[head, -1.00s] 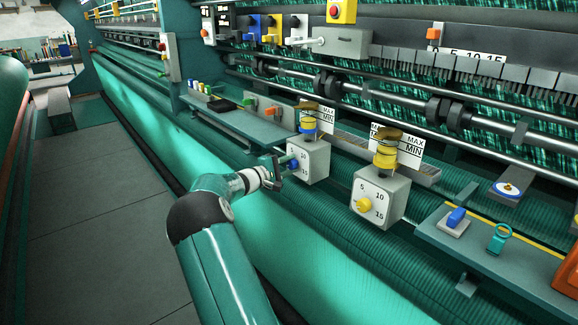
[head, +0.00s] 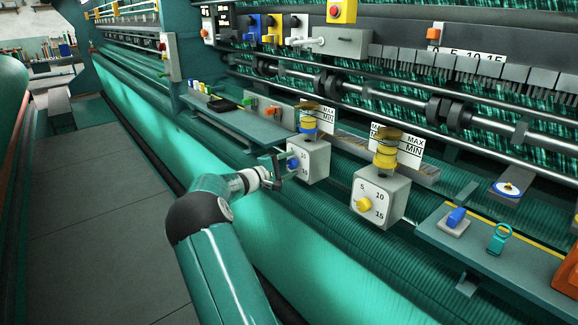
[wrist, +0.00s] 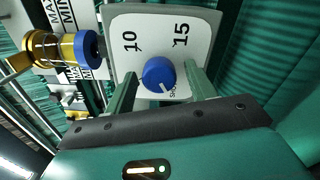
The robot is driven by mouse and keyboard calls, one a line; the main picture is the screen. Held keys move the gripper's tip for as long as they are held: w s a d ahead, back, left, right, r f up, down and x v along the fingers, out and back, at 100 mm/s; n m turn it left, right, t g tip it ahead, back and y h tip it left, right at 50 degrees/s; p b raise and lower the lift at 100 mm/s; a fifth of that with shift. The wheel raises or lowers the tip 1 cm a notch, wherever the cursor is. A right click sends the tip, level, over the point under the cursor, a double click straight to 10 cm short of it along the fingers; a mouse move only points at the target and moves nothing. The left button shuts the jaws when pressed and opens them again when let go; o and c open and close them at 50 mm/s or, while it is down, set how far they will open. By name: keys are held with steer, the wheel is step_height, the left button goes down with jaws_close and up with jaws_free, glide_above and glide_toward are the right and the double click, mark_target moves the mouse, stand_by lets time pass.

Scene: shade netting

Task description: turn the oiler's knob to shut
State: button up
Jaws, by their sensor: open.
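The nearer-left oiler is a grey box (head: 316,160) with a white dial face and a blue-banded glass cup on top. Its blue knob (wrist: 158,75) sits in the middle of the face in the wrist view, its white pointer line aimed toward the lower right, near partly hidden lettering. The numbers 10 and 15 show beyond it. My gripper (wrist: 160,85) is open, with one finger on each side of the knob; I cannot tell whether they touch it. In the head view, my gripper (head: 279,167) is at the box's front, and the blue knob (head: 292,164) shows just past it.
A second oiler (head: 379,195) with a yellow knob (head: 364,203) and yellow-banded cup stands to the right. A shelf (head: 240,121) with small levers is at the left. A panel (head: 490,237) with blue and green controls is at the lower right. The aisle floor (head: 100,220) is clear.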

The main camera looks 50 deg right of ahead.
steer(key=v, duration=1.3)
steer(key=shift+a, duration=0.35)
steer(key=s+a+r+t+y, duration=0.1)
steer(key=s+a+t+y, duration=0.2)
steer(key=a, duration=1.2)
steer(key=s+a+r+t+y, duration=0.2)
steer(key=s+a+y, duration=0.6)
steer(key=s+a, duration=0.6)
steer(key=s+a+r+t+y, duration=0.1)
steer(key=s+a+t+y, duration=0.3)
steer(key=a, duration=1.1)
steer(key=s+y, duration=0.2)
steer(key=s, duration=0.2)
steer(key=shift+s+a+r+m+t+y, duration=0.2)
steer(key=shift+a+r+m+t+y, duration=0.1)
steer(key=shift+a, duration=0.05)
steer(key=c, duration=0.4)
steer(key=shift+d, duration=0.1)
